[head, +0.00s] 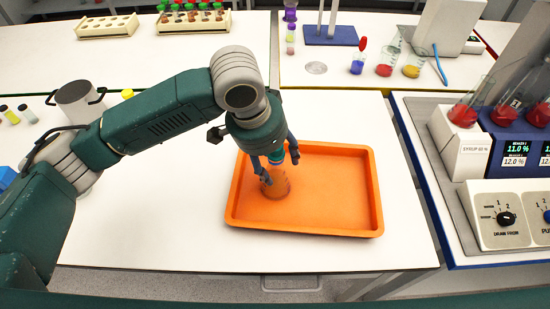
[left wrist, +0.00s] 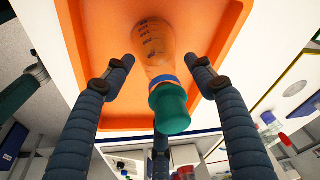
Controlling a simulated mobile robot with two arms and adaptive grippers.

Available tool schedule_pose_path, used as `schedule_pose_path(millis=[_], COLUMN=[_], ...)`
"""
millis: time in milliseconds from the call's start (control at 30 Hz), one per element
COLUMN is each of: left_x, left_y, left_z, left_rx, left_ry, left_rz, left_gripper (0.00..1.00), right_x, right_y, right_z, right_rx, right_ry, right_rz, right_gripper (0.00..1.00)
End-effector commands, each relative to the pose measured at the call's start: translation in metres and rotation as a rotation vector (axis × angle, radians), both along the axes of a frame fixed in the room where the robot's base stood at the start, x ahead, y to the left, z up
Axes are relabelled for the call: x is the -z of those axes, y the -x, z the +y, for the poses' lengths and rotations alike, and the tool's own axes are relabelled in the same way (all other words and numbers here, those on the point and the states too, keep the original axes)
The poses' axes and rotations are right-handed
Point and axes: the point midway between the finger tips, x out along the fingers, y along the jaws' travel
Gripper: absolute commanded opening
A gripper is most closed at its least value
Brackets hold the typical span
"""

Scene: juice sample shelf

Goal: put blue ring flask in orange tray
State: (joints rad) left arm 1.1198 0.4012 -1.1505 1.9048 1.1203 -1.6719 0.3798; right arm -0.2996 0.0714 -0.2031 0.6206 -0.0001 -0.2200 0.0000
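The blue ring flask (head: 275,185) is clear, with a blue ring near its neck and a green cap. It stands in the left part of the orange tray (head: 340,221). In the left wrist view the flask (left wrist: 153,45) shows dark markings, and the tray (left wrist: 84,50) lies beneath it. My left gripper (head: 279,168) comes down from above around the flask's upper part. In the left wrist view my left gripper (left wrist: 161,66) has its fingers spread, with gaps between them and the flask. My right gripper is not in view.
The rest of the tray is empty. To its right is a station with red-filled flasks (head: 463,114) and a dial box (head: 507,217). Behind are small flasks (head: 384,69) and a blue-based stand (head: 330,36). White table is clear in front of the tray.

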Motion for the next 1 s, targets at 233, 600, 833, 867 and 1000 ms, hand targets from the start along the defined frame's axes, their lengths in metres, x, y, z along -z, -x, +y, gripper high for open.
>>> schedule_pose_path(millis=[233, 600, 833, 867, 1000], left_x=[0.0, -0.042, -0.09, -0.094, -0.111], left_y=[0.0, 0.005, 0.013, 0.015, 0.018], left_z=[0.0, 0.008, 0.018, 0.019, 0.022], left_rx=[-0.001, 0.0, -0.001, 0.0, 0.0], left_ry=[0.0, 0.002, 0.001, 0.001, 0.001], left_rz=[-0.001, -0.006, -0.005, -0.005, -0.003], left_gripper=[0.56, 0.56, 0.56, 0.56, 0.56], right_x=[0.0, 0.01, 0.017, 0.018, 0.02], right_y=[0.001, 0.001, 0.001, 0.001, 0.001], right_z=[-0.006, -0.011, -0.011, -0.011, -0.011], right_rx=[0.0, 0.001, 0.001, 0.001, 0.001], right_ry=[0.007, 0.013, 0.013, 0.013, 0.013], right_rz=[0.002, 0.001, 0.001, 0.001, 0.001], right_gripper=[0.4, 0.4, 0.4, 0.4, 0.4])
